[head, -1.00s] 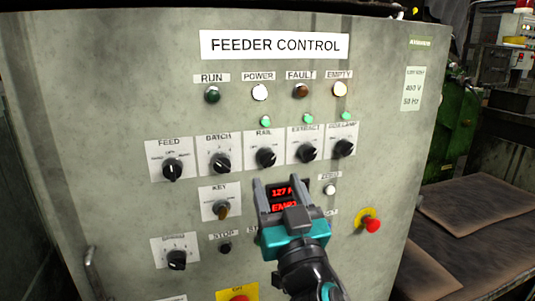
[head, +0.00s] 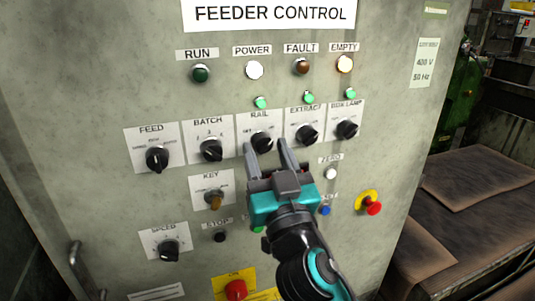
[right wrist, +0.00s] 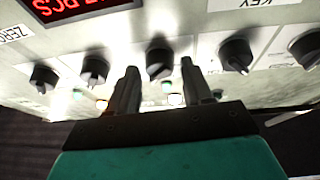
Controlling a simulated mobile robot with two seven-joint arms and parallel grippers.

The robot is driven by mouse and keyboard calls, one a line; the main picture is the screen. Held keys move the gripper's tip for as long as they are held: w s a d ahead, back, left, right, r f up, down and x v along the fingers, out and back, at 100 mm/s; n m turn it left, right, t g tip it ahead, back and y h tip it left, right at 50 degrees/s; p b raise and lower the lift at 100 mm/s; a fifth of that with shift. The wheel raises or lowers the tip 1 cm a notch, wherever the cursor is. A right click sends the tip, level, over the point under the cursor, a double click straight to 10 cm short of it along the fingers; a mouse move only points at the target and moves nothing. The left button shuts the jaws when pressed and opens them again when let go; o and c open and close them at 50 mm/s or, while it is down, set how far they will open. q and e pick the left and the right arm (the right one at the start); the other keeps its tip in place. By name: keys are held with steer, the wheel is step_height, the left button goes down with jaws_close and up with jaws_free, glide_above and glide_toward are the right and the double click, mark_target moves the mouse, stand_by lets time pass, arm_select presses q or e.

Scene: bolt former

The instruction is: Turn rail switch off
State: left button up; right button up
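The rail switch (head: 262,142) is a black rotary knob on a white plate marked RAIL, in the middle of the switch row. A green lamp (head: 261,102) above it is lit. The knob's setting is too small to read. My right gripper (head: 266,146) is open, its two fingers pointing at the panel just below and around the knob's outline. In the right wrist view the rail knob (right wrist: 160,60) shows beyond and between the open fingers (right wrist: 160,85), with nothing held. Contact with the knob cannot be made out. My left gripper is not in view.
The batch knob (head: 211,149) is to the left and the extract knob (head: 307,134) close to the right. The key switch (head: 215,199) is below left. A red emergency button (head: 373,208) sticks out at lower right. My gripper covers most of the display in the head view.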

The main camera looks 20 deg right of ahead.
steer(key=c, duration=0.8)
